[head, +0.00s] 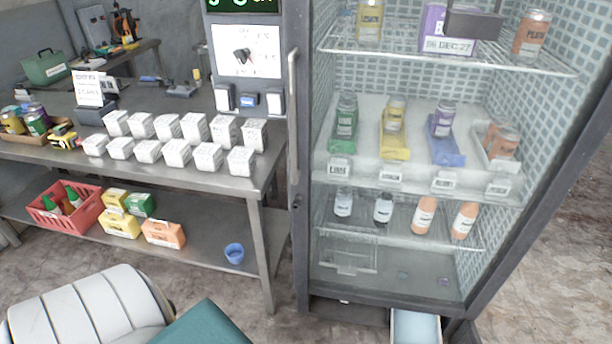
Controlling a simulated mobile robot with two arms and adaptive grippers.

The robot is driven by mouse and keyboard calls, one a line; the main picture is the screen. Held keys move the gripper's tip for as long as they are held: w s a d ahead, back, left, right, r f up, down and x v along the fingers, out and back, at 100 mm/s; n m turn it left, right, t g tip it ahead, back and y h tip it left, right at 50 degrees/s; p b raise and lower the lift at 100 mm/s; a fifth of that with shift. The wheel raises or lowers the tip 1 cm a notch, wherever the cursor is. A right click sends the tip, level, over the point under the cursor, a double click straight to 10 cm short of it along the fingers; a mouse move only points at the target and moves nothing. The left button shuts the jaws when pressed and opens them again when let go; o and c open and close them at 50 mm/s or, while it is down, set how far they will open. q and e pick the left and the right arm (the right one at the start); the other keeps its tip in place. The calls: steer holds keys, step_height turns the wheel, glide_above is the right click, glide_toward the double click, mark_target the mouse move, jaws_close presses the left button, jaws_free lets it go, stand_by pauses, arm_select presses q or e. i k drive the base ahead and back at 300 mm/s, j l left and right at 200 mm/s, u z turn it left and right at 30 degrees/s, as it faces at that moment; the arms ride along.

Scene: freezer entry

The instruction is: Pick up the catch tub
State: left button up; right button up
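No label marks a catch tub, so I cannot tell for certain which container it is. In the head view a pale blue, open tub with a whitish rim (415,328) sits low at the foot of the freezer, cut off by the bottom edge of the picture. A small round blue tub (234,254) stands on the lower shelf of the steel bench, near its right end. Neither of my grippers is in view.
The glass-fronted freezer (303,200) holds jars on several shelves. The steel bench (190,176) carries rows of white boxes; below are a red crate (82,216) and coloured boxes. A white ribbed shape and a teal surface, unclear what, fill the lower left.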

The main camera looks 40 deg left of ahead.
mark_target(235, 252)
steer(key=u, duration=1.55)
